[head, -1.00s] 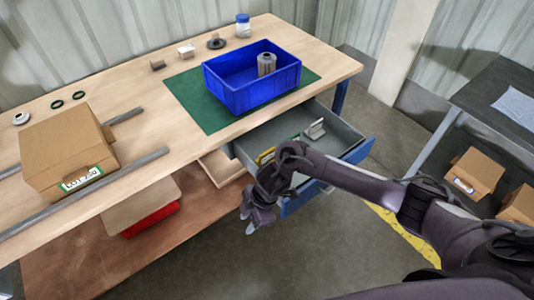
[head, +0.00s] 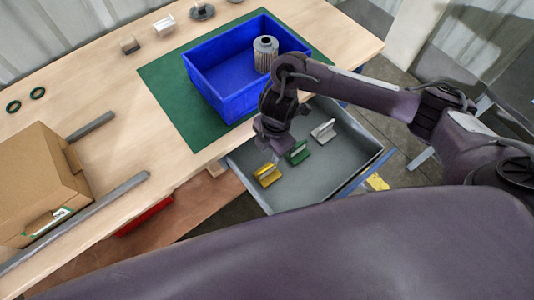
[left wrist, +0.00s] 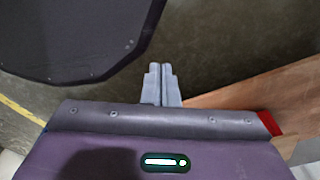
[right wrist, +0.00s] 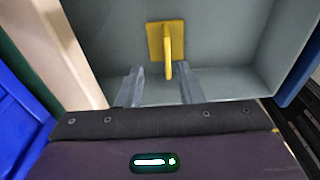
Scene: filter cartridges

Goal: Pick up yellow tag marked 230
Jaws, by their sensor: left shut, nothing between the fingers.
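The yellow tag (head: 267,174) lies in the open grey drawer (head: 335,165), at its left side near the table. Its marking cannot be read. A green tag (head: 298,152) and a white tag (head: 323,131) stand beside it in a row. My right gripper (head: 275,155) is above the drawer, just behind the yellow tag. In the right wrist view my right gripper (right wrist: 160,88) is open and empty, with the yellow tag (right wrist: 155,42) ahead, between the lines of the fingers and apart from them. My left gripper (left wrist: 162,72) is shut and empty, over the floor.
A blue bin (head: 224,108) with a filter cartridge (head: 265,55) stands on the green mat (head: 165,105) beside the drawer. A cardboard box (head: 35,185) and metal rails (head: 120,190) are on the left. The drawer's right part is bare.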

